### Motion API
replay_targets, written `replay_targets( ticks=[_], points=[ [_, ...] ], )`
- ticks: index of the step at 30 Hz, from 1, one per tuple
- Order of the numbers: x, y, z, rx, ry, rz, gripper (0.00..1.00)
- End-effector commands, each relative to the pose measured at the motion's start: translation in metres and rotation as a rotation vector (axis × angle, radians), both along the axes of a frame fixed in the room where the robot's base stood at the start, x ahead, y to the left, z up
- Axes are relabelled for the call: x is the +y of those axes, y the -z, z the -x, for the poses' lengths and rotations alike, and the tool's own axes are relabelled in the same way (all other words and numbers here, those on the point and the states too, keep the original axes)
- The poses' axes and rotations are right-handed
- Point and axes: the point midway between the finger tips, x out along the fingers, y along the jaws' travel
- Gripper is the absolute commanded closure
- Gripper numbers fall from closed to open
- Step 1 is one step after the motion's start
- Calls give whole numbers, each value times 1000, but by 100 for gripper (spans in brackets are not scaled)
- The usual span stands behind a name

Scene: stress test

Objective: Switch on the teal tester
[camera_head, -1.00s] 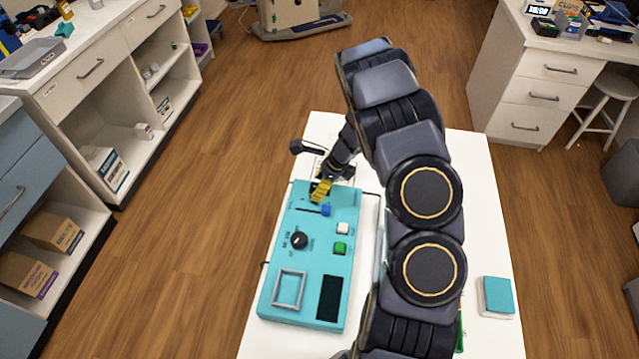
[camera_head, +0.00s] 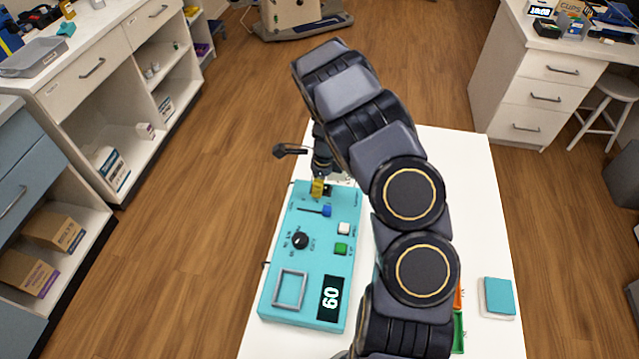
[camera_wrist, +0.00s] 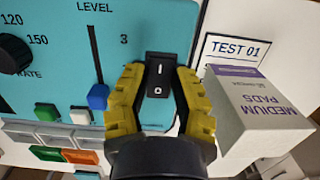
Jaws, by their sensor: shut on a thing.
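The teal tester (camera_head: 312,265) lies on the white table. Its display (camera_head: 330,298) is lit and reads 60. My gripper (camera_head: 318,187) is at its far end, with yellow fingers pointing down. In the wrist view, my gripper (camera_wrist: 158,78) has one finger on each side of the black rocker switch (camera_wrist: 160,70), marked I and O, and is shut on it. Which half of the rocker is pressed in I cannot tell. A blue slider (camera_wrist: 97,95), a green button (camera_wrist: 46,112) and a white button (camera_wrist: 80,115) sit near it. The black knob (camera_head: 300,241) is farther along.
A box of medium pads (camera_wrist: 250,110) and a TEST 01 label (camera_wrist: 236,48) are close beside the gripper in the wrist view. A teal-topped block (camera_head: 497,297) lies on the right of the table (camera_head: 480,220). My arm covers part of the table.

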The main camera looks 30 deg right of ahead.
Motion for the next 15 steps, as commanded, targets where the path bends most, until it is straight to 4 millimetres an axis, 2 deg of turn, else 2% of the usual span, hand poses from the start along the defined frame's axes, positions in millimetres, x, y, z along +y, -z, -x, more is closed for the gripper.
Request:
replay_targets(
  ticks=[8, 9, 11, 15],
  points=[
    [1, 2, 1, 5, 0, 1, 100],
    [1, 2, 1, 5, 0, 1, 72],
    [1, 2, 1, 5, 0, 1, 46],
    [0, 1, 1, 4, 0, 1, 46]
  ],
)
